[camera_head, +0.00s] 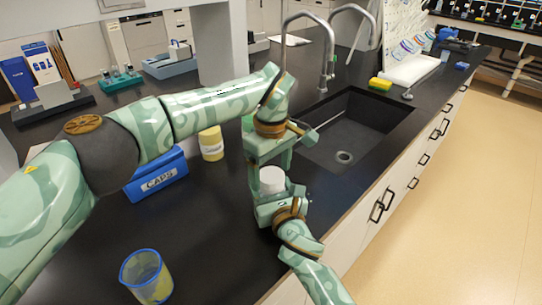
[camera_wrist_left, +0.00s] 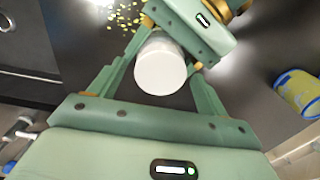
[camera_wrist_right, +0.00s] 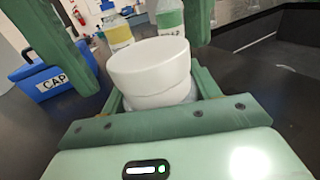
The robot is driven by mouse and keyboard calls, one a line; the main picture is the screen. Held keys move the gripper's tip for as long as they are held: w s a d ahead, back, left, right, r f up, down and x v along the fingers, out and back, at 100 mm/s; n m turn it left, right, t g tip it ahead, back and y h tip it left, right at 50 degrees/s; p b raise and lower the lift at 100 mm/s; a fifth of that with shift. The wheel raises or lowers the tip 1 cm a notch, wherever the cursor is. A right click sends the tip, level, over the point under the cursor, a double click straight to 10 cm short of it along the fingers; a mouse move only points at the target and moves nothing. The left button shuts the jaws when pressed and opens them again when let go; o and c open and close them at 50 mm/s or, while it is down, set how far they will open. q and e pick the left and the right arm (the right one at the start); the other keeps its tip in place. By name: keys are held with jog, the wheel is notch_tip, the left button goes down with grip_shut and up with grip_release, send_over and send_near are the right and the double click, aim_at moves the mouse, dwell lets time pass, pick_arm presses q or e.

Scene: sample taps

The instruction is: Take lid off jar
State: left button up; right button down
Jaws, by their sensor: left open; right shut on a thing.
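The white jar (camera_wrist_right: 160,98) stands in the grip of my right gripper (camera_head: 275,197), whose jaws are shut on its body. Its white lid (camera_wrist_right: 150,62) sits on top and looks slightly off-centre to the jar in the right wrist view. The lid also shows in the head view (camera_head: 271,176) and, from above, in the left wrist view (camera_wrist_left: 160,66). My left gripper (camera_head: 268,168) comes down from above with its fingers open, one on each side of the lid. I cannot tell whether a finger touches it. The jar's lower part is mostly hidden.
A blue CAPS box (camera_head: 157,178), a yellow-labelled bottle (camera_head: 211,144) and a blue-rimmed beaker (camera_head: 147,278) stand on the black counter left of the grippers. A sink (camera_head: 345,157) with taps lies behind to the right. The front counter edge is close on the right.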

pick_arm(q)
jog(key=shift+f, duration=0.2)
jog(key=c, duration=1.1)
